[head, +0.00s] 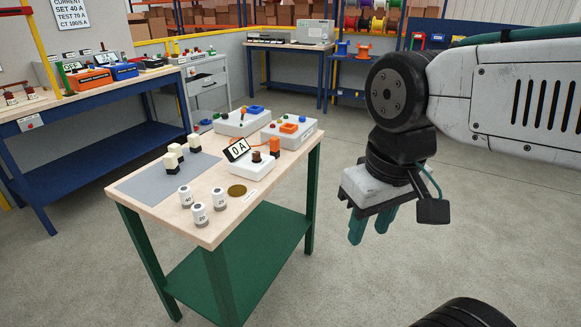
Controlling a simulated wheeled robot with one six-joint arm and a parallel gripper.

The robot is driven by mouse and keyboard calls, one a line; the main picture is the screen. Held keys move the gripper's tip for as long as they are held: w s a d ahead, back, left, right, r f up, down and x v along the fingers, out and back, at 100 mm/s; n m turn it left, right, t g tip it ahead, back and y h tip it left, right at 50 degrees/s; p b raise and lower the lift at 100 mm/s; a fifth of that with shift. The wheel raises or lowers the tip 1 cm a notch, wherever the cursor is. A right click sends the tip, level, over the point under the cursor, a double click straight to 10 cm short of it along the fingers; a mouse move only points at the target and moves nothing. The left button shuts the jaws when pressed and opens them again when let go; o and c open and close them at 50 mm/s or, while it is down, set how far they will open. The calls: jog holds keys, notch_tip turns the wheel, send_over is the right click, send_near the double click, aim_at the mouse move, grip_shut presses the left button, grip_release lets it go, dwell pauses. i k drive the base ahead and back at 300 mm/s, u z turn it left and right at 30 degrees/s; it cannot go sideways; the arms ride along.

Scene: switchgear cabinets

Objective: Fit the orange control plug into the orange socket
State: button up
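Which one is the control plug I cannot tell. The orange socket (289,128) is on top of a white box at the table's back right. My gripper (372,224) hangs to the right of the table, apart from everything. Its teal fingers point down, open, with nothing between them.
The grey mat (150,188) also holds cream blocks (171,161). White weights (200,214) and a brass disc (237,190) are near the front. Another white box (241,121) has a blue socket (257,108). A blue bench (90,160) stands left. Floor right of the table is clear.

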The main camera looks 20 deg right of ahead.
aim_at(292, 133)
jog(key=z, duration=1.5)
jog(key=i, duration=1.35)
jog(key=u, duration=0.9)
jog(key=i, duration=0.65)
jog(key=u, duration=0.7)
